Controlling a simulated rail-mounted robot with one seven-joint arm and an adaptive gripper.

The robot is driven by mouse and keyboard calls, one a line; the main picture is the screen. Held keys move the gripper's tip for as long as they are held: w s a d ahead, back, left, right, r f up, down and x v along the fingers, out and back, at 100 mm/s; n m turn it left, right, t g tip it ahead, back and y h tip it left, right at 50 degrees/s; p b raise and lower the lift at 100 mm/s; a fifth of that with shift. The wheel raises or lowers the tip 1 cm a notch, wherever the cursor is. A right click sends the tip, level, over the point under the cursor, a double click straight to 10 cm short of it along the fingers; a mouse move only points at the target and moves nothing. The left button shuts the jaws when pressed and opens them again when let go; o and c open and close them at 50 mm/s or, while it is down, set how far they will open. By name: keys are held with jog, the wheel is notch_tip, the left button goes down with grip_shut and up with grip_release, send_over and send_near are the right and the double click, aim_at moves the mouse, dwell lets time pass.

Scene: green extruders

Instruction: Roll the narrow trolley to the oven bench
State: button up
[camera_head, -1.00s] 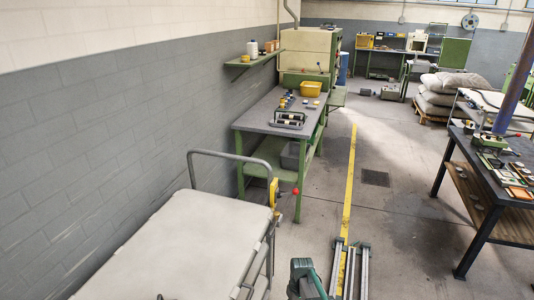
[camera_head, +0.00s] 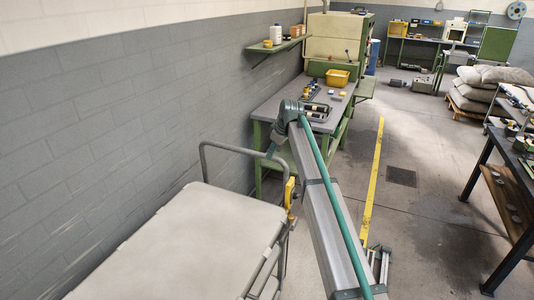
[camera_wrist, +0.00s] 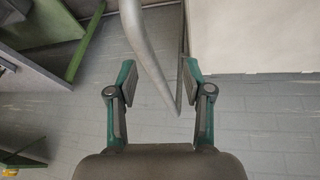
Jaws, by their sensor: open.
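The trolley (camera_head: 180,245), with a wide pale top and a grey tube handle (camera_head: 232,150), stands along the left wall in the head view. The green bench (camera_head: 268,112) with a grey top stands just beyond its handle end, in front of a cream and green oven-like cabinet (camera_head: 335,45). My arm reaches over the trolley's right side to the handle. In the wrist view my gripper (camera_wrist: 159,80) is open, with the grey handle tube (camera_wrist: 150,50) passing between its fingers. Contact with the fingers cannot be told. The trolley's wheels are hidden.
A grey brick wall (camera_head: 90,150) runs close along the trolley's left. A dark table (camera_head: 510,185) stands at the right. The floor between, with a yellow line (camera_head: 373,175), is mostly clear. Stacked sacks (camera_head: 480,90) lie farther back.

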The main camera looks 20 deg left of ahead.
aim_at(262, 154)
notch_tip(262, 154, up, 5)
jog(key=w+a+n, duration=0.2)
jog(key=a, duration=0.1)
jog(key=p+x, duration=0.1)
jog(key=x, duration=0.4)
jog(key=p+x, duration=0.2)
jog(key=x, duration=0.3)
jog(key=shift+s+a+f, duration=0.1)
jog(key=shift+s+f, duration=0.05)
jog(key=shift+f, duration=0.2)
grip_shut()
